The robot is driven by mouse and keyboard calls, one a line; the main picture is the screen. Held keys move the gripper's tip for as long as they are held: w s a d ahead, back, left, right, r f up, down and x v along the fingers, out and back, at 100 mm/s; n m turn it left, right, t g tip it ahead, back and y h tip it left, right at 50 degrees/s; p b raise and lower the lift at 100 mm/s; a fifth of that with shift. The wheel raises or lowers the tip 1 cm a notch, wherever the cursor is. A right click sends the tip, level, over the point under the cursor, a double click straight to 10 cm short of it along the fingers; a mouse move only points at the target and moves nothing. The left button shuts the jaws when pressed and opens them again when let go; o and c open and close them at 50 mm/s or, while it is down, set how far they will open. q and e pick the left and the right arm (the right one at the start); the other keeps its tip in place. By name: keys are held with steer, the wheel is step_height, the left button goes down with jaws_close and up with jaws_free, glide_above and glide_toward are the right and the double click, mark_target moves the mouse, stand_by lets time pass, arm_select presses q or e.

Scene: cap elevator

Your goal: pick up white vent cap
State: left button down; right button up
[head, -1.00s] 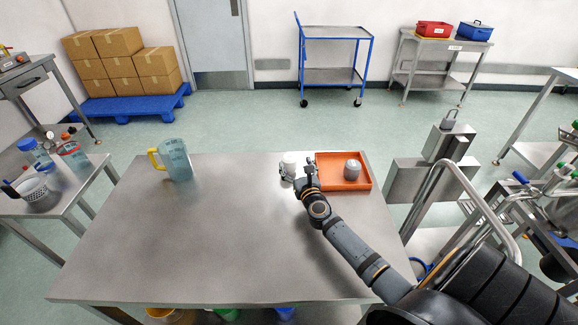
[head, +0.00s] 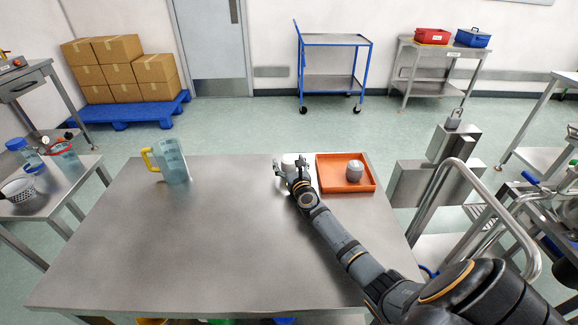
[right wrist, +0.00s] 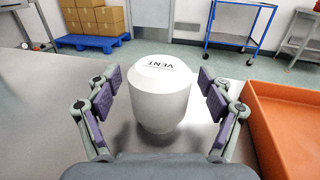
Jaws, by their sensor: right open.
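The white vent cap (head: 289,161) stands upright on the steel table, just left of the orange tray. In the right wrist view the cap (right wrist: 161,95) is large and central, with "VENT" printed on its top. My right gripper (head: 291,170) is open, with one finger on each side of the cap. In the right wrist view the fingers (right wrist: 158,92) show a gap to the cap on both sides. The near lower part of the cap is hidden by the gripper in the head view. My left gripper is not in view.
The orange tray (head: 327,184) lies right of the cap and holds a grey cap (head: 354,171). A blue-tinted jug with a yellow handle (head: 172,162) stands at the table's back left. The middle and front of the steel table (head: 200,250) are clear.

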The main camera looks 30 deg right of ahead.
mark_target(289, 158)
steer(key=c, duration=1.3)
steer(key=shift+o, duration=0.2)
steer(key=shift+r, duration=0.1)
steer(key=r+p, duration=0.4)
steer(key=shift+s+a+r+p, duration=0.15)
steer(key=shift+s+r+p, duration=0.15)
steer(key=shift+s+r, duration=0.1)
steer(key=s+a+r+p, duration=0.2)
steer(key=s, duration=0.2)
steer(key=s+a+r+p, duration=0.2)
steer(key=s+r+p, duration=0.1)
steer(key=s+a+r+p, duration=0.2)
steer(key=s+r, duration=0.1)
steer(key=s, duration=0.1)
steer(key=shift+s+a, duration=0.15)
steer(key=shift+s, duration=0.2)
